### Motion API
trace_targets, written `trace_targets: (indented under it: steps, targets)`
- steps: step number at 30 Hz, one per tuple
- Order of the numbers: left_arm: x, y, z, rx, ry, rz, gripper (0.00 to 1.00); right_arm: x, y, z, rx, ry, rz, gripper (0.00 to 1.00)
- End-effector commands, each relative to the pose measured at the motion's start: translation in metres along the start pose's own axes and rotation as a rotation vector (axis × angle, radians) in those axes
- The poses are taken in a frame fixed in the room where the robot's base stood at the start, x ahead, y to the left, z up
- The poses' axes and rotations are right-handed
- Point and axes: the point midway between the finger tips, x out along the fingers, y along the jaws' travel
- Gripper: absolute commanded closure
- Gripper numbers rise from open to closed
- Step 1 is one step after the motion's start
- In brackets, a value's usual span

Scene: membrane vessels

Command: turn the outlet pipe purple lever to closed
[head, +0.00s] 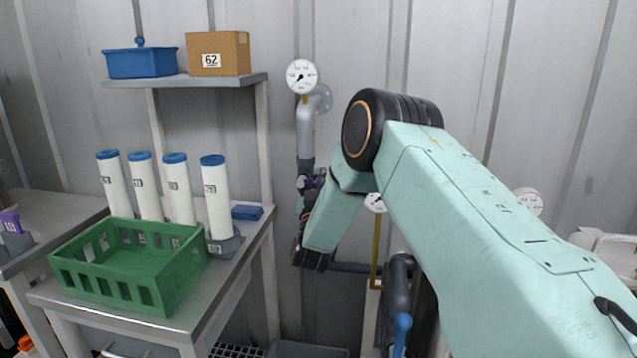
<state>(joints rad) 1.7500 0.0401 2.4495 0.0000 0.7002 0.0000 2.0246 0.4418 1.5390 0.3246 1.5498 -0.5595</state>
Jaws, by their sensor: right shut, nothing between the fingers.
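The outlet pipe (306,140) comes down the back wall below a round gauge. Small purple parts (319,173), which look like the purple lever, show on the pipe beside my right forearm. The lever is partly hidden, and its exact angle cannot be read. My right arm reaches in from the right and bends down in front of the wall. My right gripper (302,203) is small and dark, close to the purple parts and partly covered by the forearm. It is shut with nothing in it. Whether it touches the lever cannot be told. My left gripper is out of view.
A bench at left holds a green crate (110,279) and several white, blue-capped cylinders (217,195). A shelf (185,81) above carries a blue bin (140,63) and a cardboard box (217,53). A blue lever (402,332) is on a lower pipe, below my right arm.

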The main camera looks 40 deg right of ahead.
Motion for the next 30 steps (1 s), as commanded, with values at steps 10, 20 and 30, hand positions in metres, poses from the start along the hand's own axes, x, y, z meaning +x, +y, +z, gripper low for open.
trace_targets:
  steps: [10, 20, 30]
  targets:
    - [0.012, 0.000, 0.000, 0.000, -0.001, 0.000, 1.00, -0.006, 0.004, 0.013, 0.103, -0.002, 0.037, 1.00]
    - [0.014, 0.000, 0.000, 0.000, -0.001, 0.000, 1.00, -0.007, 0.004, 0.015, 0.101, -0.002, 0.037, 1.00]
    - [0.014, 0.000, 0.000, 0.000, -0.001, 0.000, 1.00, -0.007, 0.004, 0.015, 0.100, -0.002, 0.035, 1.00]
